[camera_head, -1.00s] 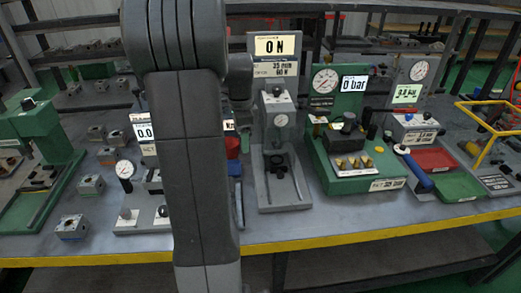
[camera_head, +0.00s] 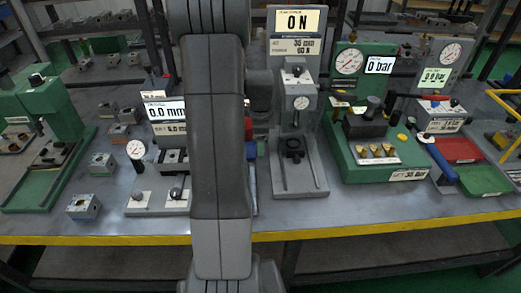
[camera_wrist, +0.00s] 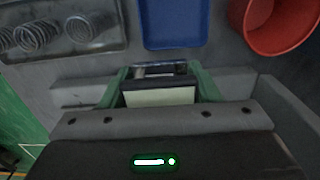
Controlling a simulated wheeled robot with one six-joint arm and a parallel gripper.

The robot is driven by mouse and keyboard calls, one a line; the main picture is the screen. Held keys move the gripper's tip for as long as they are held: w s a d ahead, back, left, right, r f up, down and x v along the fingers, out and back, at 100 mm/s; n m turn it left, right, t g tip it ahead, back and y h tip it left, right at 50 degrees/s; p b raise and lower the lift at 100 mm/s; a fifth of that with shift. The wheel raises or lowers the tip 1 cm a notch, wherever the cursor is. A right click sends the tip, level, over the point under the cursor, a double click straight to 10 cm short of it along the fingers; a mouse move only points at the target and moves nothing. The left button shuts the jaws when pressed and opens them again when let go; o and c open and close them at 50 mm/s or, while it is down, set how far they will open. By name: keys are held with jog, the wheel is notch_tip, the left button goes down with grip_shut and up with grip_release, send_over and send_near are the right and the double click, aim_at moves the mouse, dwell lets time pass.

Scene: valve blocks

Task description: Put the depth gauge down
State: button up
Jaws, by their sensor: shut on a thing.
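In the wrist view my gripper (camera_wrist: 160,73) is shut on the depth gauge (camera_wrist: 160,96), a small block with a dark upper edge and a pale, greenish-white face. Green finger parts stand on both sides of it. The gauge is over the grey bench top, and I cannot tell whether it touches the bench. In the head view my arm stands in the middle and hides the gripper and the gauge. A display reading 0.0 mm (camera_head: 165,111) and a round dial (camera_head: 137,150) stand just left of the arm.
The wrist view shows a tray of springs (camera_wrist: 65,52), a blue tray (camera_wrist: 172,43) and a red bin (camera_wrist: 238,22) beyond the gripper. The head view shows a force stand (camera_head: 297,187), a green pressure station (camera_head: 390,172) and a loose block (camera_head: 84,206) near the yellow bench edge (camera_head: 330,231).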

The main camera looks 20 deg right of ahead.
jog(key=shift+f, duration=1.95)
jog(key=shift+f, duration=0.15)
jog(key=o, duration=1.1)
jog(key=shift+o, duration=0.2)
